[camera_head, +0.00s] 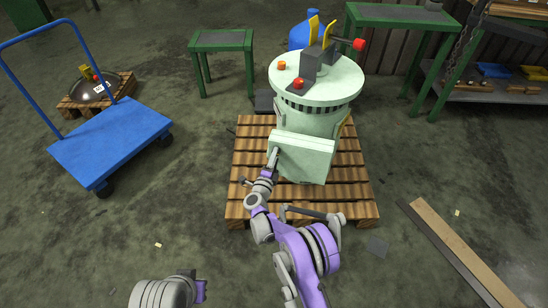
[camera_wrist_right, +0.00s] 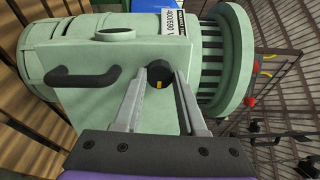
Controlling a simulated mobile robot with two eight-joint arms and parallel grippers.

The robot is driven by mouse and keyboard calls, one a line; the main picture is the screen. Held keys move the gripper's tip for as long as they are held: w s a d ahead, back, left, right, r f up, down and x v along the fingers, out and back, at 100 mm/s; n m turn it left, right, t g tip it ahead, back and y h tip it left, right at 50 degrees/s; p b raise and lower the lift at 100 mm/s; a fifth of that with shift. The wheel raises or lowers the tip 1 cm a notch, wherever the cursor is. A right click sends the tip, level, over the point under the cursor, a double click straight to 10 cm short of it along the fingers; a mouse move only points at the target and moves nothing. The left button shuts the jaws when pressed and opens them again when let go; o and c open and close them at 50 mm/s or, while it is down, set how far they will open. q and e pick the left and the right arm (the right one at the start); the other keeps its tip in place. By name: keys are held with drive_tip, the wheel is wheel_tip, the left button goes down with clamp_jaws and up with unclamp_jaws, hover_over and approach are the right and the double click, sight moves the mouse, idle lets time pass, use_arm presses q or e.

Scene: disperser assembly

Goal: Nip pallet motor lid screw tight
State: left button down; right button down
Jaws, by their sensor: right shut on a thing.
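The pale green motor (camera_head: 312,118) stands upright on a wooden pallet (camera_head: 247,205). A pale green box-shaped lid (camera_head: 305,157) is on its near side. In the right wrist view the lid (camera_wrist_right: 110,105) carries a black screw knob (camera_wrist_right: 158,74) with a yellow mark. My right gripper (camera_head: 273,155) is at the lid's left edge. In the right wrist view my right gripper (camera_wrist_right: 160,78) has its two fingertips at either side of the screw knob, shut on it. The knob is hidden in the head view. Part of my left arm shows at the bottom left; its gripper is out of view.
A blue cart (camera_head: 110,140) stands at the left, a green table (camera_head: 222,40) behind. Planks (camera_head: 465,255) lie on the floor at the right. The floor between cart and pallet is clear.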

drive_tip(key=shift+m, duration=1)
drive_tip(key=shift+c, duration=2.4)
unclamp_jaws()
drive_tip(key=p+v, duration=0.2)
drive_tip(key=v, duration=0.8)
drive_tip(key=shift+s+a, duration=0.15)
drive_tip(key=shift+s, duration=0.2)
